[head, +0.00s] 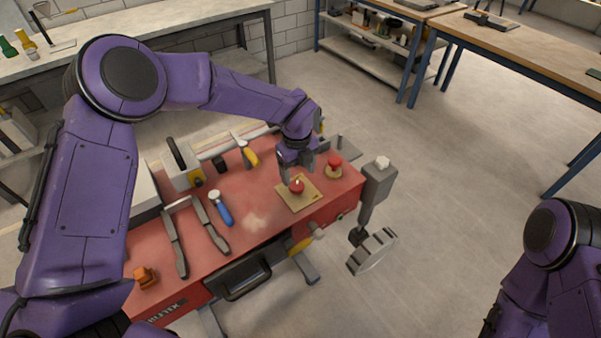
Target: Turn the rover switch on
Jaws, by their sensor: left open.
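A small red knob (297,187) stands on a square tan plate (299,203) near the right end of the red bench top (262,206). I take this to be the rover switch; no label is readable. My left gripper (296,174) points down over the plate. Its fingers are open and apart, on either side of the knob's top in the picture. I cannot tell whether they touch it. A second red button (334,160) on a round tan base sits just behind and to the right. My right gripper is out of the picture.
The floor (440,200) to the right is clear.

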